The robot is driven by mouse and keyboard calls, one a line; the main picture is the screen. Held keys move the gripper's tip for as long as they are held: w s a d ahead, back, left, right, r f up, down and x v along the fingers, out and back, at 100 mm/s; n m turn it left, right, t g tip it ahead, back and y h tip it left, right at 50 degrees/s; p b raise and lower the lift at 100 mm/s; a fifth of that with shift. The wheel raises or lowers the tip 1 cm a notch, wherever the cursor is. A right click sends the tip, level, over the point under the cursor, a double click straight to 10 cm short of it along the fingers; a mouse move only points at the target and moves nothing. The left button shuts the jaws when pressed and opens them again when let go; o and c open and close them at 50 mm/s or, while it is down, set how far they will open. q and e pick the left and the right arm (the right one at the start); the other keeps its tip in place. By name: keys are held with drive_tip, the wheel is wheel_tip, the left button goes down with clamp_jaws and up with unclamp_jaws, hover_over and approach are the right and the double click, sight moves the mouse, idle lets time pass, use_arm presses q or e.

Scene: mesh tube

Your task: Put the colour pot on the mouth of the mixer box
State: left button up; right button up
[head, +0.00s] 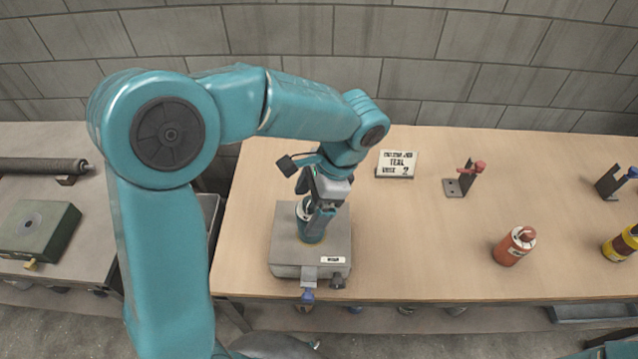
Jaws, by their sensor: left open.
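The colour pot (311,232), teal with a pale top, stands upright on top of the grey mixer box (283,250). The box's mouth is hidden under the pot, so I cannot tell how exactly the pot sits on it. My left gripper (314,212) points down at the pot from above, its jaws open around or right beside the pot's upper part. The fingers hide some of the pot. My right gripper is out of the picture.
To the right are a bracket with a red knob (464,182), an orange pot (514,246), a yellow-banded pot (622,243) and a dark bracket (612,184). A green box (62,233) is on the left bench. The middle tabletop is clear.

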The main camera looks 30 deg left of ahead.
use_arm(q)
drive_tip(key=v, duration=1)
drive_tip(key=shift+r, duration=0.3)
drive_tip(key=shift+s+d, duration=0.1)
